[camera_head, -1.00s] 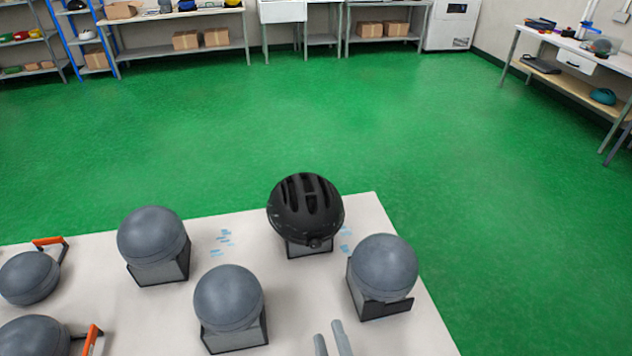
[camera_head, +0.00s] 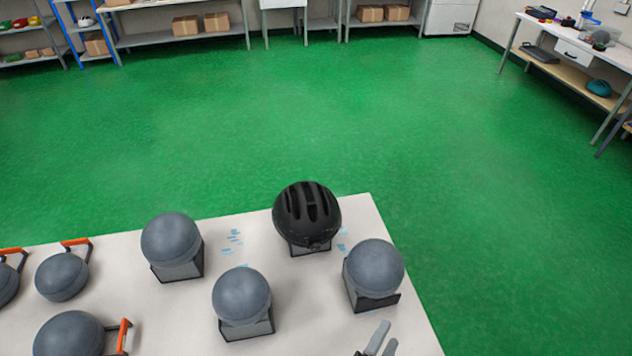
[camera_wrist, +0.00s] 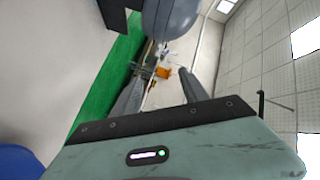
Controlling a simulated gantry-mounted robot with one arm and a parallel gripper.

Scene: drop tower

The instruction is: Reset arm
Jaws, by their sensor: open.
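My gripper (camera_head: 377,340) shows at the bottom edge of the head view, above the right part of the white table. Its two grey fingers are apart with nothing between them. In the wrist view the fingers of my gripper (camera_wrist: 160,92) also stand apart and empty. A black helmet (camera_head: 306,214) sits on a headform on a stand near the table's far edge, up and left of my gripper. A grey headform (camera_head: 374,267) on a black-edged stand is just above the fingers, apart from them in the picture.
More grey headforms stand on the white table (camera_head: 330,318), at the middle (camera_head: 241,296) and back left (camera_head: 171,240). Grey rounded pieces with orange handles (camera_head: 62,276) lie at the left. Green floor (camera_head: 300,110) is clear beyond. Workbenches and shelves line the walls.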

